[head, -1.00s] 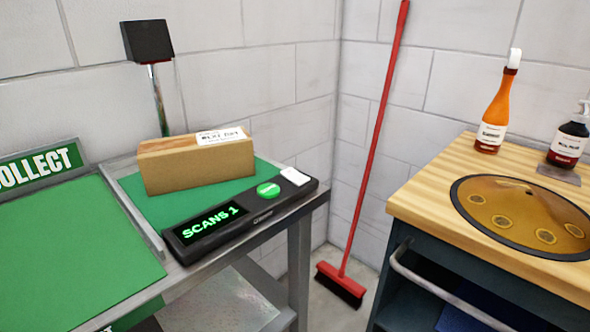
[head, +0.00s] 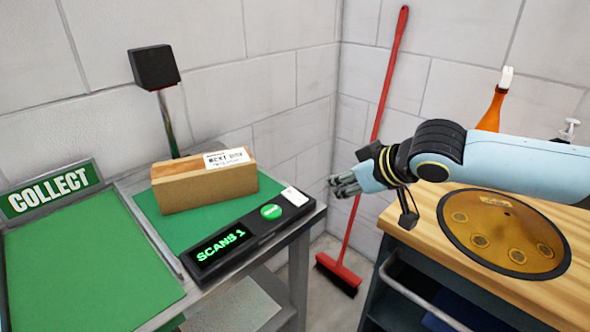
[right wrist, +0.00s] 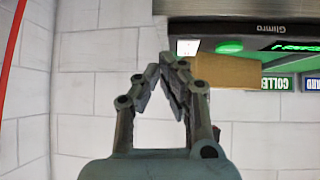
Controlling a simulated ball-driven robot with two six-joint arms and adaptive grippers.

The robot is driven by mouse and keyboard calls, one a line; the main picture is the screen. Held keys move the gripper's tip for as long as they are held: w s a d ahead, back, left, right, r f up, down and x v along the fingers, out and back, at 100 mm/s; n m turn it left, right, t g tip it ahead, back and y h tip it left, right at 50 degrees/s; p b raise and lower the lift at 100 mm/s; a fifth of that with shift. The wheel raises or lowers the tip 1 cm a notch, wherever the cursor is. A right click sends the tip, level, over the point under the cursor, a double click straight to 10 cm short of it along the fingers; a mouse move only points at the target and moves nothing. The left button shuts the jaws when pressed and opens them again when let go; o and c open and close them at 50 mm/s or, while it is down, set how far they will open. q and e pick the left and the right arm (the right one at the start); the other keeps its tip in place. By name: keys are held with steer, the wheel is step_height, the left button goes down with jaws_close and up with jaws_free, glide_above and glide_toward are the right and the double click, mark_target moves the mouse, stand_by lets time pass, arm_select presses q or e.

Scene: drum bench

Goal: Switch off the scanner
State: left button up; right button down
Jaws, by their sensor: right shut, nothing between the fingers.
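The scanner (head: 244,243) is a dark console along the front edge of the green-topped bench. Its lit display reads "SCANS 1", with a round green button (head: 271,212) and a white switch (head: 294,196) at its right end. In the right wrist view the white switch (right wrist: 187,47) and the green button (right wrist: 229,46) show at the top. My right gripper (head: 338,187) is shut and empty, in the air to the right of the scanner and apart from it. The right wrist view shows its fingertips (right wrist: 172,62) together. My left gripper is not in view.
A cardboard box (head: 203,184) with a white label stands behind the scanner, near a black scanner head on a post (head: 154,68). A red broom (head: 361,190) leans in the corner. A wooden counter (head: 398,215) holds a bronze drum (head: 500,232) and bottles.

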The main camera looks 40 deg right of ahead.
steer(key=w+a+r+y, duration=0.1)
steer(key=a+r, duration=0.2)
steer(key=r, duration=0.4)
steer(key=shift+w+r+n+t+y+p, duration=0.15)
steer(key=shift+r+n+t+y+p, duration=0.15)
steer(key=shift+n+t, duration=0.1)
steer(key=shift+w+a+f, duration=0.1)
steer(key=shift+f, duration=0.1)
steer(key=b, duration=0.3)
glide_above(294, 194)
steer(key=s, duration=0.1)
step_height(294, 194, down, 5)
steer(key=shift+f, duration=0.2)
steer(key=f, duration=0.1)
steer(key=w+f, duration=0.1)
steer(key=f, duration=0.1)
steer(key=shift+f, duration=0.75)
